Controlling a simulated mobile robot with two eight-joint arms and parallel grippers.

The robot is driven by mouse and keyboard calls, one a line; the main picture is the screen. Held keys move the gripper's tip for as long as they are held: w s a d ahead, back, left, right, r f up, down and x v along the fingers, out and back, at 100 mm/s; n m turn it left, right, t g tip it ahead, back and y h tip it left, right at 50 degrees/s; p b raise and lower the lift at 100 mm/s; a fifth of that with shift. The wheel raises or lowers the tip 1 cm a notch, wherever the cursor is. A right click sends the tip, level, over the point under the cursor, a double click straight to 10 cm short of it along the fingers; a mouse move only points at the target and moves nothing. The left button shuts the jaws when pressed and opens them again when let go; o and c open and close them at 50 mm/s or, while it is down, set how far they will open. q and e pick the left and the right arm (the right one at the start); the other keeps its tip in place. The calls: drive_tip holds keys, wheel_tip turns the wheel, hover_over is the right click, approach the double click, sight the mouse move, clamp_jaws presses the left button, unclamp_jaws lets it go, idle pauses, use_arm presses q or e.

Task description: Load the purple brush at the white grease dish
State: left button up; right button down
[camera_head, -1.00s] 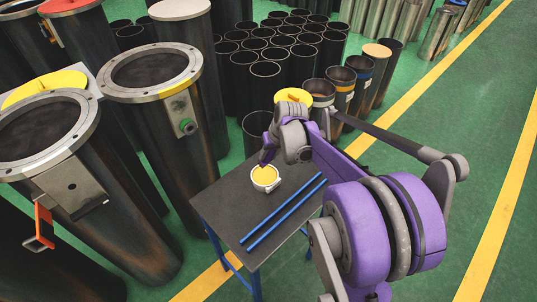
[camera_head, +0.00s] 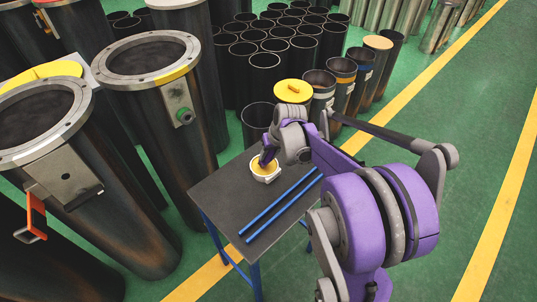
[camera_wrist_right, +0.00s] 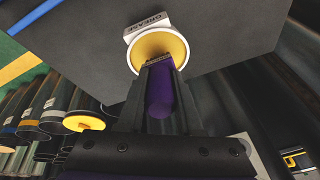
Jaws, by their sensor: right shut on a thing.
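The white grease dish (camera_head: 264,179) stands on the dark table with yellow grease inside. It also shows in the right wrist view (camera_wrist_right: 178,44), beside a "GREASE" label (camera_wrist_right: 147,25). My right gripper (camera_head: 266,158) is over the dish and covers part of it. In the right wrist view my right gripper (camera_wrist_right: 160,84) is shut on the purple brush (camera_wrist_right: 160,100). The brush's tip overlaps the dish's near edge and grease; I cannot tell whether it touches. My left gripper is not in view.
Two blue rods (camera_head: 282,206) lie on the dark table (camera_head: 222,200), right of the dish. Large flanged cylinders (camera_head: 158,110) stand close to the table's left. Black tubes (camera_head: 265,70) and a yellow lid with a handle (camera_head: 293,91) are behind it.

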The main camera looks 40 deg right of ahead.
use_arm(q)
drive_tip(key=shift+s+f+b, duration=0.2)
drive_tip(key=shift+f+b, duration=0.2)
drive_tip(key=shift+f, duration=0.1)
use_arm(e)
drive_tip(key=shift+s+f, duration=0.1)
drive_tip(key=shift+f, duration=0.45)
idle(1.1)
drive_tip(key=shift+r+p, duration=1.9)
drive_tip(key=shift+r, duration=1.7)
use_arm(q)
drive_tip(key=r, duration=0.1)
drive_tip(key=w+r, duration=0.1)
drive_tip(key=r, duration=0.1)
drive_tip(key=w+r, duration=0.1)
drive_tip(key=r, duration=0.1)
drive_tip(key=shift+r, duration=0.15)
use_arm(e)
drive_tip(key=shift+f, duration=0.1)
